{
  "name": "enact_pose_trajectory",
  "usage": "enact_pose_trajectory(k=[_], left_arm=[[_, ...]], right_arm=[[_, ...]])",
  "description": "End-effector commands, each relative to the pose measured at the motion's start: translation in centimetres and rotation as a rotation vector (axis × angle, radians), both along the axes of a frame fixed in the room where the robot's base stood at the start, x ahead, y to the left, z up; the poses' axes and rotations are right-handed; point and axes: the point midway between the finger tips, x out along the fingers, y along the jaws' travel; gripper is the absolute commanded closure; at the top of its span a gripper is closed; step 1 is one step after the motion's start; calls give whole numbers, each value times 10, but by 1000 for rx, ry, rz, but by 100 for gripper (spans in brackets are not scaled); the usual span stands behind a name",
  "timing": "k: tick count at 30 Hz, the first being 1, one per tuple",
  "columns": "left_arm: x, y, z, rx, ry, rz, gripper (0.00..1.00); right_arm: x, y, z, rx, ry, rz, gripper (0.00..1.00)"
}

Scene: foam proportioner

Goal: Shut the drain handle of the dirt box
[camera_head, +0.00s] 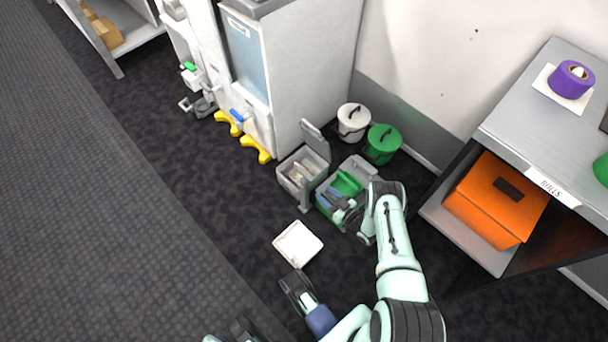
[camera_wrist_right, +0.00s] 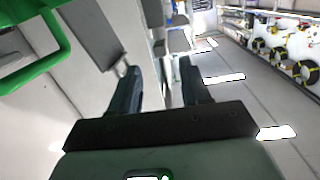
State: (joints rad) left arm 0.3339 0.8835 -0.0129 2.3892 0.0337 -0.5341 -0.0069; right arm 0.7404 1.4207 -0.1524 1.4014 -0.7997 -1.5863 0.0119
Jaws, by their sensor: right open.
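I cannot tell for certain which part is the dirt box or its drain handle. The white cabinet (camera_head: 305,75) has a blue handle (camera_head: 237,116) low on its front and a green handle (camera_head: 190,67) farther left. A grey open box (camera_head: 303,180) with a raised lid stands on the floor before it. My right gripper (camera_head: 349,212) is low over a second grey box holding green and blue things. In the right wrist view its fingers (camera_wrist_right: 160,85) are apart with nothing between them. Dark parts of mine at the bottom edge do not show my left jaws clearly.
A white tray (camera_head: 298,244) lies on the floor. White (camera_head: 353,122) and green (camera_head: 384,143) buckets stand by the wall. Yellow feet (camera_head: 256,149) stick out below the cabinet. A shelf with an orange box (camera_head: 495,200) is at right. Dark floor at left is clear.

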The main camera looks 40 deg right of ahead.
Motion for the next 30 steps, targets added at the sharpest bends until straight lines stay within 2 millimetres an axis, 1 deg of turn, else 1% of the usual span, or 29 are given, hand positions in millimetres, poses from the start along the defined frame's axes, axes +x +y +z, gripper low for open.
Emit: enact_pose_trajectory(k=[4, 8, 11, 14, 18, 24, 27, 30], left_arm=[[-1, 2, -5, 2, 5, 5, 57], [-4, 2, -8, 1, 17, 6, 57], [-10, 3, -13, 0, 38, 8, 57], [-20, 5, -22, -2, 71, 11, 57], [-38, 7, -34, -6, 133, 16, 57], [-62, 10, -46, -11, 213, 24, 57], [-71, 10, -50, -13, 242, 27, 57], [-77, 11, -52, -14, 260, 29, 57]], right_arm=[[-8, -6, 2, -27, -85, 44, 53], [-2, -5, 3, -31, -102, 54, 53], [12, -4, 3, -32, -102, 55, 53], [32, -2, 2, -31, -102, 55, 53], [63, 1, 2, -32, -102, 54, 53], [101, 4, 3, -32, -100, 53, 53], [113, 5, 2, -31, -99, 52, 53], [121, 5, 3, -31, -99, 51, 53]])
